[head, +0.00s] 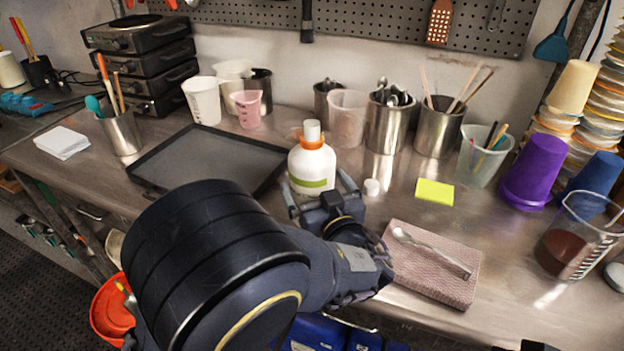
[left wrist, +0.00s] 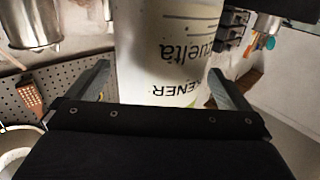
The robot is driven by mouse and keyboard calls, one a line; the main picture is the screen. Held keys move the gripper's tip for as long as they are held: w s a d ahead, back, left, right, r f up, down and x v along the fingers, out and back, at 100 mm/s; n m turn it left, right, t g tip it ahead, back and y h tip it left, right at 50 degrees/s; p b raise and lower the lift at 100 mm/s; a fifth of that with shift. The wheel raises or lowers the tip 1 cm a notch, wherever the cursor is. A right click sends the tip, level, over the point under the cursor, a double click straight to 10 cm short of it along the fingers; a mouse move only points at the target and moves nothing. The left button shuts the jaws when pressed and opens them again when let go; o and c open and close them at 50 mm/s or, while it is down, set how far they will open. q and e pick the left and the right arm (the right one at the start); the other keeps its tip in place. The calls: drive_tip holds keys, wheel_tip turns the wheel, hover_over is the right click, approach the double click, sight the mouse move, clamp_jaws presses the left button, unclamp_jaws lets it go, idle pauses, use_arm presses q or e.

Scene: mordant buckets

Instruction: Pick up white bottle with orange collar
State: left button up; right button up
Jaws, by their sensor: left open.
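The white bottle with the orange collar (head: 312,165) stands upright on the steel bench, with a white cap and a green band on its label. My left gripper (head: 320,194) is open at the bottle's near side, with a finger on either side of its lower part. In the left wrist view the bottle (left wrist: 165,50) fills the space between the two spread fingers (left wrist: 165,78), with gaps visible beside it. Its label print appears upside down there. The bottle's base is hidden behind my gripper in the head view. My right gripper is not in view.
A black tray (head: 168,177) lies left of the bottle. A translucent beaker (head: 347,118) and steel cups (head: 390,122) stand behind it. A pink cloth (head: 440,284) with a spoon lies near the front edge.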

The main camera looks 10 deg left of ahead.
use_arm(q)
drive_tip(key=shift+x, duration=1.35)
drive_tip(key=c, duration=1.3)
drive_tip(key=shift+c, duration=0.3)
drive_tip(key=shift+r, duration=0.15)
